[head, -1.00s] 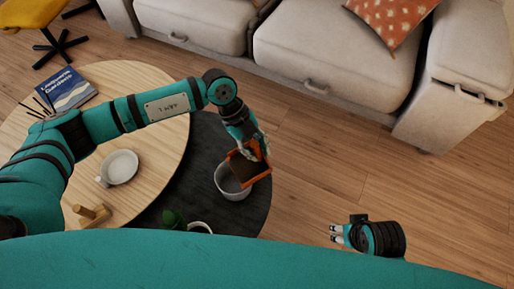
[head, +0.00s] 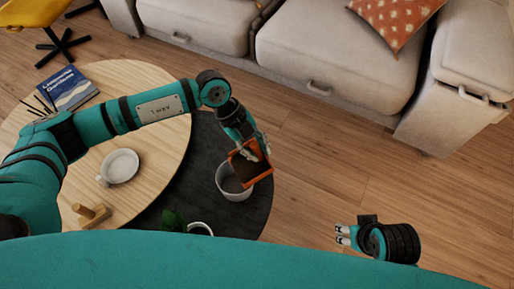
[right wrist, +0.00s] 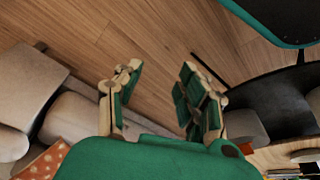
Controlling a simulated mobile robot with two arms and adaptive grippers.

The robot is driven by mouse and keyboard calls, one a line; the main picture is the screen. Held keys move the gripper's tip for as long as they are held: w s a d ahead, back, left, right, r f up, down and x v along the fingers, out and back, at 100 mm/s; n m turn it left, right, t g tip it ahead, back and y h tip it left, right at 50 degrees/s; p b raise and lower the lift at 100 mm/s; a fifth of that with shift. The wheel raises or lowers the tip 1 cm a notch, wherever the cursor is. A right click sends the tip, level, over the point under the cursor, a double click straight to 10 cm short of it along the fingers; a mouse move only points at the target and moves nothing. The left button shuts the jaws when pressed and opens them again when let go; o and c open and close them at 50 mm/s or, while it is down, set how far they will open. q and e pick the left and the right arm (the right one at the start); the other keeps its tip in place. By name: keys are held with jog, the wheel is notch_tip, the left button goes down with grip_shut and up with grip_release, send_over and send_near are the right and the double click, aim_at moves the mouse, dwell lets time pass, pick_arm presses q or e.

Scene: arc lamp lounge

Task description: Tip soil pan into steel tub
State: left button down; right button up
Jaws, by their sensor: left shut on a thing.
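My left gripper (head: 256,148) is shut on the orange soil pan (head: 265,170) at its upper edge. The pan is tilted, with its open dark brown side facing left, over the right part of the steel tub (head: 236,194). The tub is a grey round vessel standing on the dark round table. The pan hides part of its mouth, and I cannot tell how much soil is in either. My right gripper (head: 342,235) is empty above the wood floor at the right; its fingers stand apart in the right wrist view (right wrist: 158,85).
A green plant (head: 172,221) in a white pot is near the tub on the dark table (head: 205,150). A beige sofa (head: 330,60) stands behind; the floor at right is clear.

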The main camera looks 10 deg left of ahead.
pick_arm(q)
jog(key=shift+a, duration=0.1)
pick_arm(e)
jog(key=shift+s+r, duration=0.4)
jog(key=shift+r, duration=0.1)
